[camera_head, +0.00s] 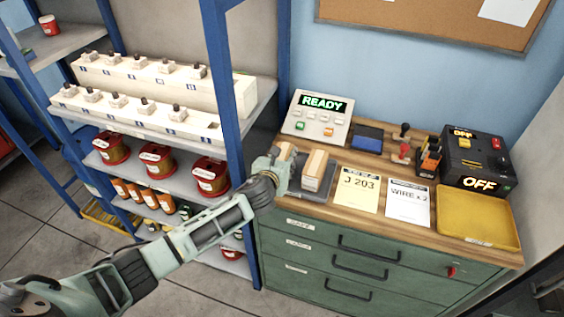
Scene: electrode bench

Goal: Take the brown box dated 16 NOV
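Two small brown boxes stand on a dark grey tray on the wooden top of the green cabinet. The right box (315,168) has a pale band and is mostly in view. The left box (287,151) is largely hidden behind my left gripper. No date can be read on either box. My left gripper (284,170) reaches in from the left at the left box, beside the right one. Its fingers are hard to make out, so I cannot tell whether it is open or shut on that box. A dark mechanical part at the bottom right edge may be my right gripper (550,291).
A READY panel (318,115) stands behind the boxes. Cards J 203 (356,190) and WIRE x2 (408,204), stamps, an OFF device (477,160) and a yellow tray (478,218) lie to the right. A blue-posted shelf (223,90) with red spools stands close left of my gripper.

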